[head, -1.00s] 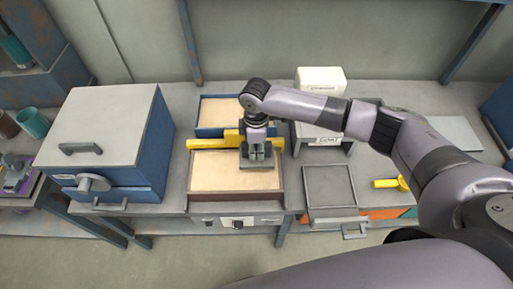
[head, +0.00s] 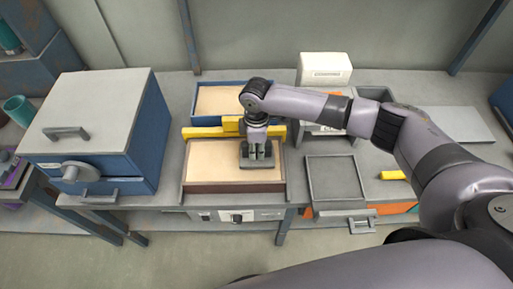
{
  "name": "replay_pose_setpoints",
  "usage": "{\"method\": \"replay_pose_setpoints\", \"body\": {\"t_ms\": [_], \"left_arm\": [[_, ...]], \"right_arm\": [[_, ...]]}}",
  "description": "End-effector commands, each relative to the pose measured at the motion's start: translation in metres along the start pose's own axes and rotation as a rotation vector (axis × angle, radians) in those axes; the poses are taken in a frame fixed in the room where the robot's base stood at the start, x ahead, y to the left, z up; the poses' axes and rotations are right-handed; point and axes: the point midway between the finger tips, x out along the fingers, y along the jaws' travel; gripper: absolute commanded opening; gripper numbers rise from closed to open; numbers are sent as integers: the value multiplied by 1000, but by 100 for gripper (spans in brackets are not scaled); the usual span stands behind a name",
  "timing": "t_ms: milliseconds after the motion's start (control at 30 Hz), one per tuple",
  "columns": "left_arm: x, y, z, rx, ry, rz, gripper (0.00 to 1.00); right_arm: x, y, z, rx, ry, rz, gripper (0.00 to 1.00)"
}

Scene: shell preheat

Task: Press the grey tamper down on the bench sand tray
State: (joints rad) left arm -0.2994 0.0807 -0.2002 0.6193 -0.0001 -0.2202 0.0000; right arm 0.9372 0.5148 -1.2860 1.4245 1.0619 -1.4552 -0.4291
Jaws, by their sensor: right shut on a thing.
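The bench sand tray (head: 205,186) is a brown-walled box filled with smooth, pale sand, near the front edge of the bench. My right gripper (head: 257,150) points down over the right part of this tray. It is shut on the grey tamper (head: 257,163), whose flat plate shows below the fingers. The plate is at or just above the sand; I cannot tell whether it touches. The gripper and wrist hide the tamper's handle. My left gripper is not in view.
A yellow bar (head: 205,132) runs behind the sand tray, with a blue sand-filled box (head: 205,85) beyond it. A blue-grey oven-like box (head: 100,110) stands left. A grey shallow tray (head: 335,178) lies right, with a white block (head: 324,68) behind. A yellow-handled thing (head: 392,175) is farther right.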

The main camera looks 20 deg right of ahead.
Motion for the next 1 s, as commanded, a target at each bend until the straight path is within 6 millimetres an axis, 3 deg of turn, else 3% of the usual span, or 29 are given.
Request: {"method": "replay_pose_setpoints", "body": {"t_ms": [1000], "left_arm": [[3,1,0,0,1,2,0]], "right_arm": [[6,0,0,0,1,1,0]]}}
